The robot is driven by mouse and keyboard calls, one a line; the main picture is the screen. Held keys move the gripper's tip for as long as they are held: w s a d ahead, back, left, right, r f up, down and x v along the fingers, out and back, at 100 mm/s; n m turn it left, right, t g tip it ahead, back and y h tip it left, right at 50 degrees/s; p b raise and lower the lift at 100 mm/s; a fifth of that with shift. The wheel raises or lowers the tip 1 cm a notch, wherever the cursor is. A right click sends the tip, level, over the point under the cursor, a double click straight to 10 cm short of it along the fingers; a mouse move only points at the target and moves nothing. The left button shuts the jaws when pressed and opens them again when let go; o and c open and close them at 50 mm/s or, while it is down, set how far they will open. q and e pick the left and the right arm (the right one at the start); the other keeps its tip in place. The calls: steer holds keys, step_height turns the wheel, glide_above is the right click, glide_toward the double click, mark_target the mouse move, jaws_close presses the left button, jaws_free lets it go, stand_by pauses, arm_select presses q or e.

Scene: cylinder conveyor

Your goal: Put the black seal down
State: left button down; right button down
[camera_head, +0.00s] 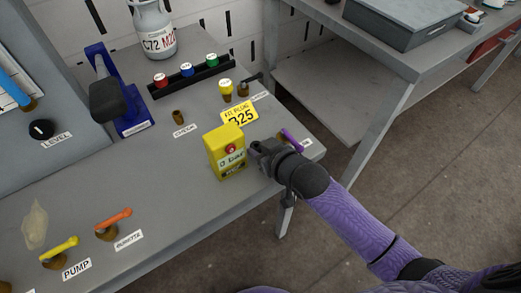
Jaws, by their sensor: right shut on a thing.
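My right gripper (259,150) reaches in from the lower right on a purple arm. It is shut, just right of the yellow box marked bar, at the grey bench's (185,205) right edge. The black seal is hard to make out against the dark jaws, which close on a small dark thing there. The yellow box (227,160) has a red button and stands upright on the bench. A purple lever (292,140) sits just behind the gripper. My left gripper is not in view.
A yellow tag marked 325 (239,117) lies behind the box. A black rack (191,79) with red, blue and green caps, a blue stand (131,118) and a grey bottle (153,28) are further back. Orange (113,218) and yellow (60,247) levers stand at front left. Bare bench lies between.

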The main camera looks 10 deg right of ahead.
steer(key=shift+f, duration=0.1)
steer(key=shift+c, duration=1.6)
jaws_free()
